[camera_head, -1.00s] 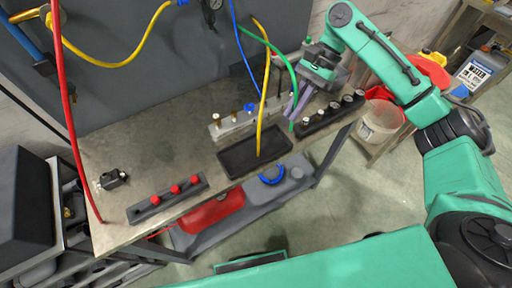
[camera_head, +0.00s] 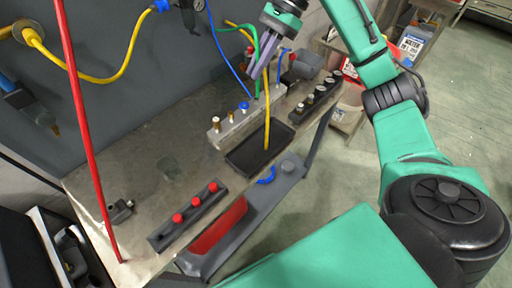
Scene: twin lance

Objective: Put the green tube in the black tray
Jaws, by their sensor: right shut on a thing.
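The green tube (camera_head: 257,88) hangs down from the upper back, over the grey block. My right gripper (camera_head: 257,73) is shut on the green tube, holding it above the table. The tube's lower end is behind the black tray, near the grey block, and appears free. The black tray (camera_head: 241,158) lies on the table, in front of the grey block. The lower end of the yellow tube (camera_head: 268,105) reaches into the tray. My left gripper is not in view.
A grey block (camera_head: 222,136) with brass fittings and a blue connector (camera_head: 244,105) stands behind the tray. A black block (camera_head: 318,98) with several fittings is to its right, a red-knobbed bar (camera_head: 190,217) front left. A blue tube (camera_head: 228,62) and a red tube (camera_head: 75,100) hang nearby.

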